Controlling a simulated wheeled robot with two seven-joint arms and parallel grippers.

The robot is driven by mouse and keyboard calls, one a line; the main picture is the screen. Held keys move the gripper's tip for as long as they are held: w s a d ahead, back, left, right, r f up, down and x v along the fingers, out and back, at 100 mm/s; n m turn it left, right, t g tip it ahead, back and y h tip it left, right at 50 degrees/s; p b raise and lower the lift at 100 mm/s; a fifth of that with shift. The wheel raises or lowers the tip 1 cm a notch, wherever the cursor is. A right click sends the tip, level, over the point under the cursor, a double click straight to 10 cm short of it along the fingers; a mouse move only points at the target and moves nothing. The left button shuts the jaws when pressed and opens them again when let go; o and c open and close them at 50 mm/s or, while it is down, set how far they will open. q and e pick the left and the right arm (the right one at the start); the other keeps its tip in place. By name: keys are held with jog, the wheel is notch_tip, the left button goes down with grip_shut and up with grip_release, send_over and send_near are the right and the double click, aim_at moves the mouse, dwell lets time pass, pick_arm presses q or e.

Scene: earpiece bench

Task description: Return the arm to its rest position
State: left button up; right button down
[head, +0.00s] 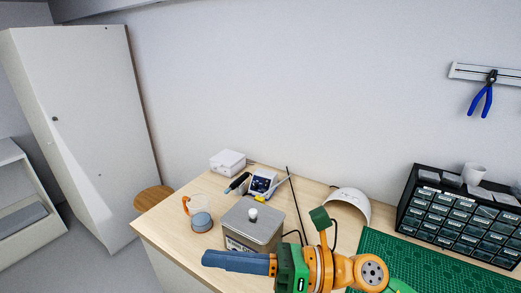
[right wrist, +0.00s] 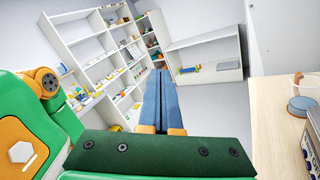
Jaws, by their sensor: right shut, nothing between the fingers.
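My right gripper (head: 207,257) points left in the head view, with its long blue-grey fingers together and nothing between them. It is in front of the grey metal box (head: 247,224), over or just off the table's front edge; the exact height is hard to tell. In the right wrist view the closed fingers (right wrist: 161,78) point out toward the room, with the table edge to their right. My orange and green right arm comes in from the bottom right in the head view. My left gripper is not in view.
On the table (head: 168,233) are a glass mug (head: 202,220), a white box (head: 228,161), a small device with a display (head: 263,183), a white dome (head: 352,202), a green mat (head: 400,253) and a drawer cabinet (head: 455,213). Shelves (right wrist: 100,60) stand across the floor.

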jog(key=w+d+r+m+t+h, duration=0.1)
jog(key=w+d+m+t+h, duration=0.35)
jog(key=m+t, duration=0.65)
jog(key=w+d+r+m+t+h, duration=0.1)
jog(key=w+d+m+t+h, duration=0.35)
jog(key=m, duration=0.95)
jog(key=d+f+m+g+h, duration=0.1)
jog(key=d+f+m+h, duration=0.85)
jog(key=f+m, duration=0.4)
jog(key=s+d+f+m+g, duration=0.2)
jog(key=s+f+m+g, duration=0.3)
jog(key=s+f, duration=0.5)
jog(key=s+d+f+m+g, duration=0.2)
jog(key=s+f+g, duration=0.6)
jog(key=s+f, duration=0.25)
notch_tip(320, 180, down, 22)
jog(key=s+b, duration=0.3)
jog(key=b, duration=0.3)
jog(key=s+d+f+g+b, duration=0.2)
jog(key=s+f+b, duration=0.2)
jog(key=s+f, duration=0.7)
jog(key=shift+f, duration=0.9)
jog(key=shift+s, duration=0.1)
